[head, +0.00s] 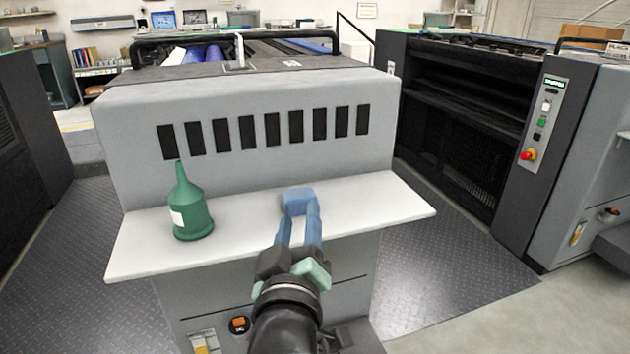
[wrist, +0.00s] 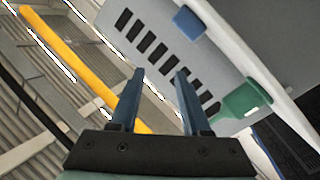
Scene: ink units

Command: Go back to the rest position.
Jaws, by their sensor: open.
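My gripper (head: 299,228) has two blue fingers and reaches over the front edge of the white shelf (head: 375,205). In the wrist view my gripper (wrist: 160,73) is open, with nothing between its fingers. A blue block (head: 298,195) lies on the shelf, beyond the fingertips in the head view and partly overlapped by them. In the wrist view the blue block (wrist: 188,24) is clear of the fingers. A green bottle (head: 190,212) with a narrow spout and a pale label stands upright at the shelf's left. The green bottle (wrist: 245,101) also shows in the wrist view.
The shelf juts from a grey machine (head: 250,95) with a row of dark slots. A dark machine with a control panel (head: 543,120) stands at the right. Metal plate floor (head: 440,265) is open right of the shelf. A yellow bar (wrist: 70,60) crosses the wrist view.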

